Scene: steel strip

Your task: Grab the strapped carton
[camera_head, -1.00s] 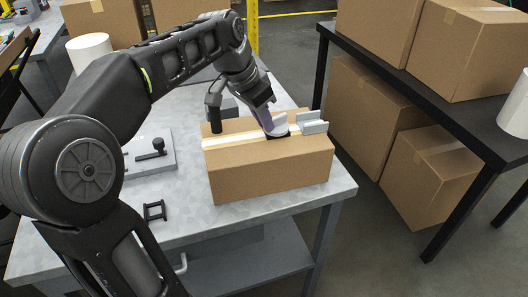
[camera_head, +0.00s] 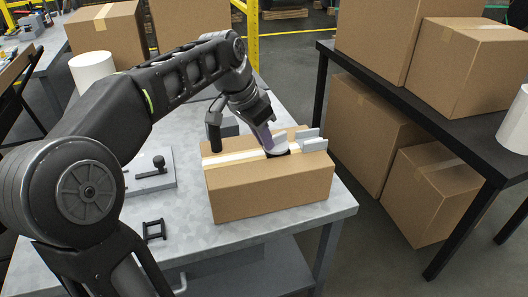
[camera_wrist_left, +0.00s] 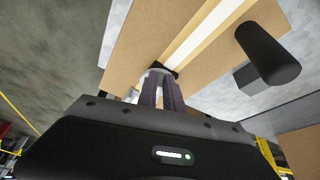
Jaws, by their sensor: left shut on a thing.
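The strapped carton (camera_head: 268,190) is a brown box on the grey steel table, with a pale strap (camera_head: 235,158) running along its top. My left gripper (camera_head: 279,149) is down at the carton's top, right of its middle, shut at a dark piece on the strap line. In the left wrist view its purple-grey fingers (camera_wrist_left: 162,88) meet the pale strap (camera_wrist_left: 205,35) at a dark patch, against the brown carton (camera_wrist_left: 130,55). The exact grip point is partly hidden. The carton appears to rest on the table. My right gripper is not in view.
Pale grey upright plates (camera_head: 313,142) are at the carton's far right. A black cylinder (camera_head: 214,135) stands behind its left end. A grey plate with a black knob (camera_head: 152,172) and a black bracket (camera_head: 154,230) lie left. A dark rack (camera_head: 410,100) with cartons stands right.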

